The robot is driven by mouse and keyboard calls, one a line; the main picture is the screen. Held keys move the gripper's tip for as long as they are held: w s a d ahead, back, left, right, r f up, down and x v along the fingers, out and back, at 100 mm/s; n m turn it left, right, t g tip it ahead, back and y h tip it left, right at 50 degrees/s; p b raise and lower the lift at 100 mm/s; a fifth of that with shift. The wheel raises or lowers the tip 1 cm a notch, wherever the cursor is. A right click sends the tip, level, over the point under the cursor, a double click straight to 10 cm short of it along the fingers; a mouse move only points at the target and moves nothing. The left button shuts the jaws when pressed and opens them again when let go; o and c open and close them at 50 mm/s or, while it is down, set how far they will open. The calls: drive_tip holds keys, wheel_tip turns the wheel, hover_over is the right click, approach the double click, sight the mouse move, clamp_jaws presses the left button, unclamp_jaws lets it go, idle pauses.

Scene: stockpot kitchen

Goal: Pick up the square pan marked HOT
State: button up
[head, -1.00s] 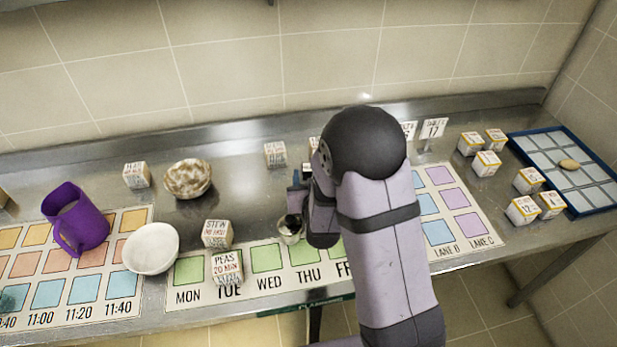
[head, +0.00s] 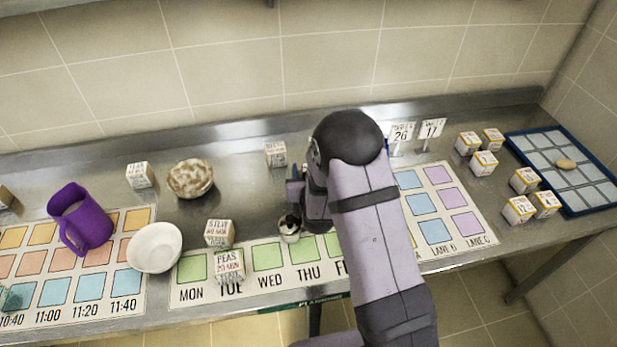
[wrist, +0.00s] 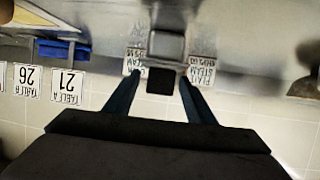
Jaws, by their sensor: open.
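I cannot read a HOT mark in either view. In the wrist view, which is upside down, a grey square-edged metal thing (wrist: 166,45) with a black block (wrist: 161,78) on it shows between my fingers; it may be the square pan, but I cannot tell. My gripper (wrist: 160,88) has its two dark blue fingers apart, one either side of the black block. I see no clear contact. In the head view my gripper (head: 294,188) is at mid-counter, partly covered by my arm, which hides what lies behind it.
A lettered box (head: 275,154) and small cup (head: 289,230) stand near my gripper. Right are number cards (head: 401,131), several boxes (head: 484,163) and a blue-rimmed tray (head: 510,151).

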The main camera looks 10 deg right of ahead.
clamp_jaws()
drive_tip(key=shift+r, duration=0.2)
drive_tip(key=shift+r+b, duration=0.85)
drive_tip(key=shift+r, duration=4)
